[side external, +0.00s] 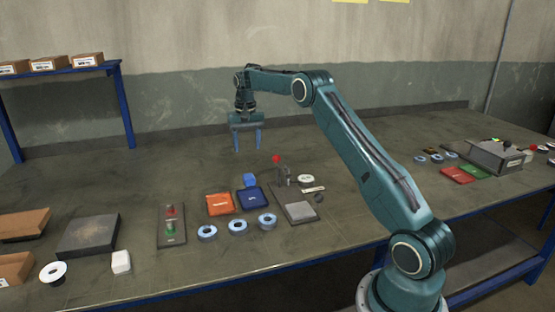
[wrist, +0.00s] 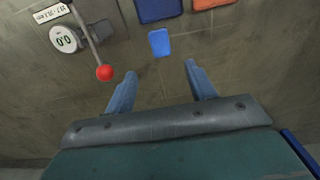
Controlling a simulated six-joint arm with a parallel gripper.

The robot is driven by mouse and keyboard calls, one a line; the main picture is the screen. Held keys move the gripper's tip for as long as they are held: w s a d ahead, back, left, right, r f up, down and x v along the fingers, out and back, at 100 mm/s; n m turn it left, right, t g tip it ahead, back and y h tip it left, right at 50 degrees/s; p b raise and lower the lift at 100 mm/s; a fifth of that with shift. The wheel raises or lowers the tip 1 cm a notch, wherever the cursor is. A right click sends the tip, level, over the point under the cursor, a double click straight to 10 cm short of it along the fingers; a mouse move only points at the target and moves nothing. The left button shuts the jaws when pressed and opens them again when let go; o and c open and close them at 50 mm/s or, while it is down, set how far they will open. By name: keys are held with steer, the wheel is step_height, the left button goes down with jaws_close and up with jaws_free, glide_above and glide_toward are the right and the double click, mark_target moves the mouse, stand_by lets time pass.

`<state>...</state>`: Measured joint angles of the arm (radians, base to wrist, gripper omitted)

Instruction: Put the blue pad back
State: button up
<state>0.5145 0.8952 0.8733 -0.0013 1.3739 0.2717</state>
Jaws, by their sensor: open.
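The blue pad (side external: 250,180) is a small bright blue block on the table, just behind the dark blue tray (side external: 252,198) in the side view. In the wrist view the pad (wrist: 159,42) shows as a blue rectangle, with a small gap between it and the dark blue tray (wrist: 158,10). My gripper (side external: 247,148) is open and empty, pointing down above the table behind the pad. In the wrist view the pad lies just beyond the fingertips of my gripper (wrist: 160,72), roughly centred between them and not touched.
An orange tray (side external: 220,204) stands left of the dark blue one, with several grey-blue discs (side external: 238,227) in front. A dial gauge stand with a red ball (side external: 276,159) rises right of the pad; the ball (wrist: 104,73) is near my left finger. The table behind is clear.

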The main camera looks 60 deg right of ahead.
stand_by(0.4)
steer(key=s+a+r+n+t, duration=0.1)
steer(key=s+a+r+n, duration=0.1)
steer(key=s+a+r, duration=0.55)
steer(key=s+a+r+n+t, duration=0.2)
steer(key=s+a+r, duration=0.3)
steer(key=a+r, duration=0.55)
steer(key=s+a+f+n+t, duration=0.1)
steer(key=s+a+f, duration=0.1)
steer(key=s+a, duration=0.2)
steer(key=s+a+f+n, duration=0.2)
steer(key=s+a, duration=0.2)
steer(key=s, duration=0.7)
steer(key=s+a+f+n+t, duration=0.1)
steer(key=s+a+f+n, duration=0.1)
steer(key=s, duration=0.6)
steer(key=shift+s+a+f+t, duration=0.25)
steer(key=shift+a+f, duration=0.2)
steer(key=shift+a, duration=0.75)
